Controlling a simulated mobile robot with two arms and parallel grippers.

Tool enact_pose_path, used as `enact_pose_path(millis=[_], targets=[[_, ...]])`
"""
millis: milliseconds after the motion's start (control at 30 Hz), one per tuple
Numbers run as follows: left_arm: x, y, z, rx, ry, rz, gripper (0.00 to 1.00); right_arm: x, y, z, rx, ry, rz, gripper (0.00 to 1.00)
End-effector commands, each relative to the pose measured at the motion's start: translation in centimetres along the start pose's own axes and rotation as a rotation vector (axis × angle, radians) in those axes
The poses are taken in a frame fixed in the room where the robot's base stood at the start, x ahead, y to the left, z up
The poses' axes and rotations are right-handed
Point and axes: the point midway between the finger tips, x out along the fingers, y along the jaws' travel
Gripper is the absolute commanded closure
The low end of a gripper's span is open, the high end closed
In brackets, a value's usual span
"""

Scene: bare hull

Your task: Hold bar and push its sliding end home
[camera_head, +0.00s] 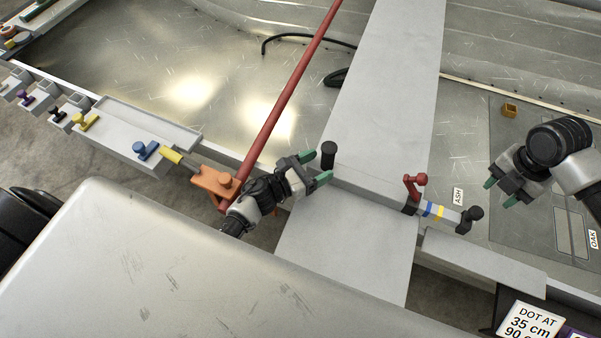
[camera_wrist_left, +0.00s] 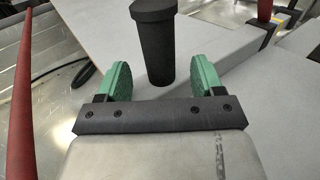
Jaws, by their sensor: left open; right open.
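The grey bar (camera_head: 370,187) lies across the pale plank, with an upright black post (camera_head: 328,154) at its left end. A red T-handle (camera_head: 414,186) stands near its right end. There the sliding end (camera_head: 435,211), with blue and yellow bands, sticks out to a black knob (camera_head: 470,217). My left gripper (camera_head: 316,168) is open beside the black post. In the left wrist view the post (camera_wrist_left: 155,45) shows between the open green fingers, a little ahead of them; contact is not visible. My right gripper (camera_head: 501,192) is open and empty, right of the black knob.
A long red pole (camera_head: 290,85) slants behind my left gripper, near an orange bracket (camera_head: 215,184). Colored knobs line the left ledge (camera_head: 150,128). A small orange-yellow block (camera_head: 509,110) sits farther back.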

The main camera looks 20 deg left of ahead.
Motion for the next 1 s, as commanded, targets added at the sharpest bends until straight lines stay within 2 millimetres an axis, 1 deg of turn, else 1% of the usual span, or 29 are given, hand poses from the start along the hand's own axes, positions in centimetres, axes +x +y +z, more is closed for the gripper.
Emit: enact_pose_path(millis=[33, 100, 200, 500, 533, 900, 967, 1000], targets=[[0.7, 0.0, 0.0, -0.001, -0.001, 0.0, 0.33, 0.0, 0.0, 0.0, 0.0, 0.0, 0.0, 0.57], [1.4, 0.0, 0.0, -0.001, -0.001, 0.0, 0.33, 0.0, 0.0, 0.0, 0.0, 0.0, 0.0, 0.57], [1.9, 0.0, 0.0, -0.001, 0.0, 0.001, 0.33, 0.0, 0.0, 0.0, 0.0, 0.0, 0.0, 0.57], [2.2, 0.0, 0.0, -0.001, 0.001, 0.001, 0.33, 0.0, 0.0, 0.0, 0.0, 0.0, 0.0, 0.57], [2.2, 0.0, 0.0, -0.001, 0.001, 0.001, 0.34, 0.0, 0.0, 0.0, 0.0, 0.0, 0.0, 0.57], [2.1, 0.0, 0.0, -0.001, 0.001, 0.001, 0.91, 0.0, 0.0, 0.0, 0.0, 0.0, 0.0, 0.57], [2.1, 0.0, 0.0, -0.001, 0.001, 0.001, 1.0, 0.0, 0.0, 0.0, 0.0, 0.0, 0.0, 0.57], [2.1, 0.0, 0.0, -0.001, 0.001, 0.001, 1.0, 0.0, 0.0, 0.0, 0.0, 0.0, 0.0, 0.57]])
